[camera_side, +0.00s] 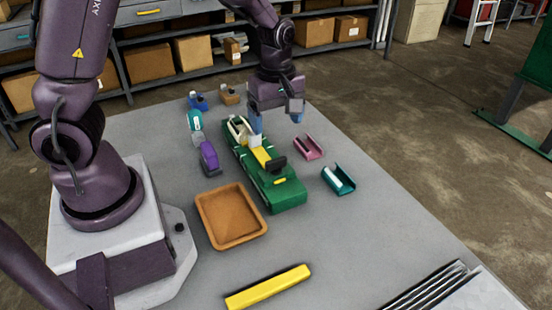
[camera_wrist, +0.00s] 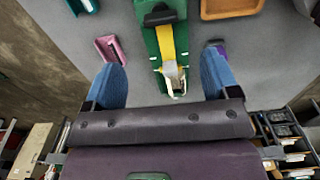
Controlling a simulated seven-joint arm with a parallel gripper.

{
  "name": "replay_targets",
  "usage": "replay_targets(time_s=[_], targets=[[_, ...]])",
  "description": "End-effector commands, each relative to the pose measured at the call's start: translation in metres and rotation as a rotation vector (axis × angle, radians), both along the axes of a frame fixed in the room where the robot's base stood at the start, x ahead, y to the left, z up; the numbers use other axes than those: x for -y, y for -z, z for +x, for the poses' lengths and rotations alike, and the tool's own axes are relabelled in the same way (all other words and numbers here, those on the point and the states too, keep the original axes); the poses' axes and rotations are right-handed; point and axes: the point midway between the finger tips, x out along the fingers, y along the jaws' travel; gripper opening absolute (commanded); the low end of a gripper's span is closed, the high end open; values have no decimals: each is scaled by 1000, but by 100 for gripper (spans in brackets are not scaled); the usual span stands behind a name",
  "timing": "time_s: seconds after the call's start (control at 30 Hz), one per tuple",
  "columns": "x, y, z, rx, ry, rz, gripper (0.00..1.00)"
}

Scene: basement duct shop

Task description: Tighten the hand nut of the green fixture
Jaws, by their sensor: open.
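The green fixture (camera_side: 285,194) lies lengthwise on the grey table, with a yellow bar (camera_side: 261,157) along its top. A black part (camera_side: 276,164) stands at its near end and a pale, looped part (camera_side: 238,128) at its far end. I cannot tell for certain which is the hand nut. My gripper (camera_side: 276,119) is above the far end, open and empty, its blue fingers pointing down. In the wrist view, the fingers of my gripper (camera_wrist: 161,62) are wide apart on either side of the fixture (camera_wrist: 153,43), with the pale part (camera_wrist: 174,80) between them. No contact shows.
An orange-brown tray (camera_side: 203,222) and a yellow bar (camera_side: 268,287) lie nearer. Purple (camera_side: 209,156) and teal (camera_side: 195,120) pieces stand left of the fixture. Pink (camera_side: 307,148) and teal (camera_side: 338,180) channels lie right. Table at the right is mostly clear.

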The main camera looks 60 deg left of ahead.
Motion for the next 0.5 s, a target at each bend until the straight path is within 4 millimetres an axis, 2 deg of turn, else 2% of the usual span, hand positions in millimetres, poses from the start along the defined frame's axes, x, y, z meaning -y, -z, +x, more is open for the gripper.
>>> replay_targets(time_s=[0.3,0.5], targets=[[0,68,-2,-8,1,0,81],[0,97,-1,-5,3,0,81]])
